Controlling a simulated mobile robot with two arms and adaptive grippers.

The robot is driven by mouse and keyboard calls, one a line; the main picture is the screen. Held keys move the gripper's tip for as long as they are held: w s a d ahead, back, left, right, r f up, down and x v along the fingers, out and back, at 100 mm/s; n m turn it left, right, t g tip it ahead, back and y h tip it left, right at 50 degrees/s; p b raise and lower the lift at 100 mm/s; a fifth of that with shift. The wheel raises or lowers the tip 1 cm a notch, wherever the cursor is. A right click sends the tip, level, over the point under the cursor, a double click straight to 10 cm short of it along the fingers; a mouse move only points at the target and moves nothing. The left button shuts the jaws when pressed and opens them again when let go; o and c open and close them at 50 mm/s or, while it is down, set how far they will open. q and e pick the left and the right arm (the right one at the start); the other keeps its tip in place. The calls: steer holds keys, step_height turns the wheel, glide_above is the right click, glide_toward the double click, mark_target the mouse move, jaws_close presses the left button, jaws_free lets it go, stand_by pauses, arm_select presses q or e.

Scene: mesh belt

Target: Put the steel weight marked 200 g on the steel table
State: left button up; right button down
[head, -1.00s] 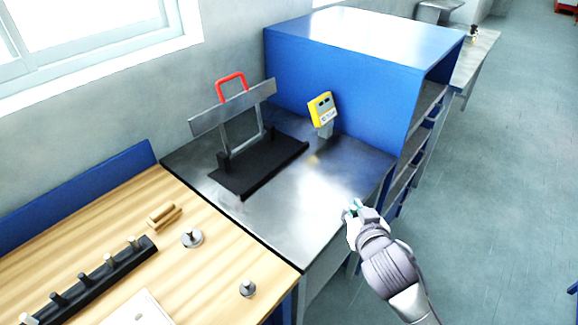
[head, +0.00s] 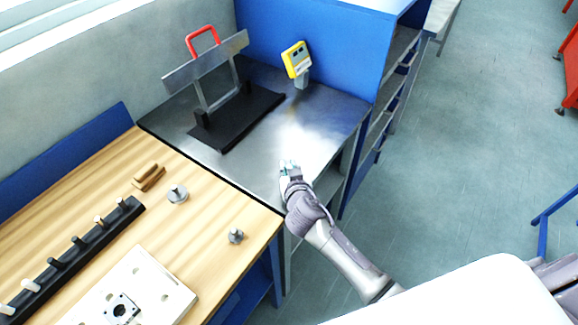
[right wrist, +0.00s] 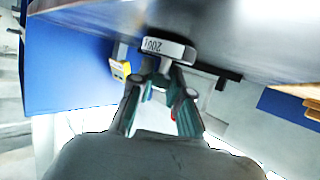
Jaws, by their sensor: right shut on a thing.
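The steel weight (right wrist: 168,48) is a short round disc. Its marking shows upside down in the right wrist view and reads 200. My right gripper (right wrist: 162,78) is shut on its stem; in the head view that gripper (head: 289,166) is over the front edge of the steel table (head: 316,128). The weight is hidden by the gripper in the head view. In the right wrist view the weight is close to the steel surface (right wrist: 255,35); I cannot tell whether they touch. My left gripper is not in view.
The table's front right is bare. Behind stand a black base (head: 240,118) with a steel frame and red handle, a yellow display (head: 296,59) and a blue cabinet (head: 325,45). The wooden bench (head: 190,240) at left holds two weights, a black peg rack (head: 76,250) and a white plate (head: 150,285).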

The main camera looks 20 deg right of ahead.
steer(key=shift+f, duration=0.15)
steer(key=c, duration=1.1)
jaws_free()
arm_select(q)
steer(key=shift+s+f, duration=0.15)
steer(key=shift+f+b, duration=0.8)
steer(key=shift+b, duration=0.2)
arm_select(e)
steer(key=v, duration=1.2)
